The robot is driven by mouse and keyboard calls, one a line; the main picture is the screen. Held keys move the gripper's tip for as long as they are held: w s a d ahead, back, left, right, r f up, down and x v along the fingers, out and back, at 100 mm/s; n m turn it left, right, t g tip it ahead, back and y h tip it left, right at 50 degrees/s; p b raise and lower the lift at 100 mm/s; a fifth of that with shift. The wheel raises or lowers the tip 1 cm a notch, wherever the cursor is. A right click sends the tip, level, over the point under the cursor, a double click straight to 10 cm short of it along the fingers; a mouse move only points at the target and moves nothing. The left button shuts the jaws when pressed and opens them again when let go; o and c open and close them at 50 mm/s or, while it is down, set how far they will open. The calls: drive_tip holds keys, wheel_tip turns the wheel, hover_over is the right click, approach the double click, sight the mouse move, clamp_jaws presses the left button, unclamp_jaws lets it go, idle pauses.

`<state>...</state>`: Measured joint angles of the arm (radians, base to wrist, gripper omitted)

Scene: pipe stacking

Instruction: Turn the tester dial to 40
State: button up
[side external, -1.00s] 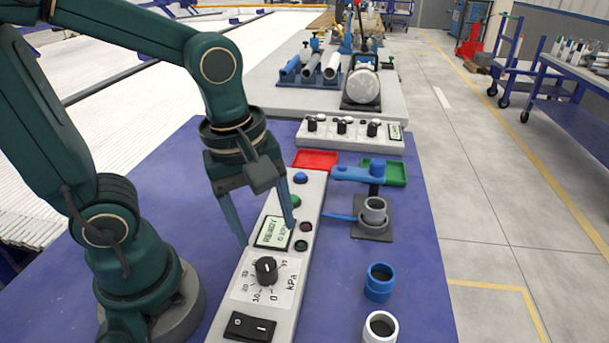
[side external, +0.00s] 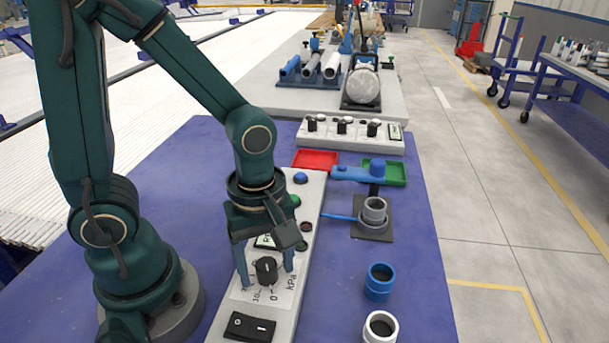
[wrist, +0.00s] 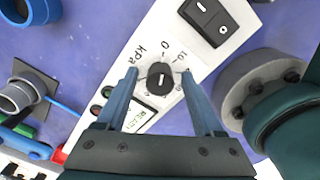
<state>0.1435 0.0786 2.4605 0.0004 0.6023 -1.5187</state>
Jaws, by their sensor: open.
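The tester (side external: 235,300) is a long pale panel on the blue table with a black dial knob (side external: 266,270) on a white scale marked kPa. The knob also shows in the wrist view (wrist: 160,76). My gripper (side external: 266,279) is open, with one finger on each side of the knob; in the wrist view its fingertips (wrist: 159,71) flank the knob with gaps on both sides. The small display (wrist: 138,114) shows between the fingers in the wrist view. The knob's exact setting is unclear, as the fingers cover part of the scale.
A black rocker switch (side external: 250,326) sits at the panel's near end. A blue pipe ring (side external: 379,283) and a white one (side external: 380,328) stand to the right. A grey pipe fitting (side external: 374,212), red tray (side external: 315,159) and green tray (side external: 396,173) lie farther back.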

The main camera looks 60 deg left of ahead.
drive_tip(key=shift+c, duration=0.3)
clamp_jaws()
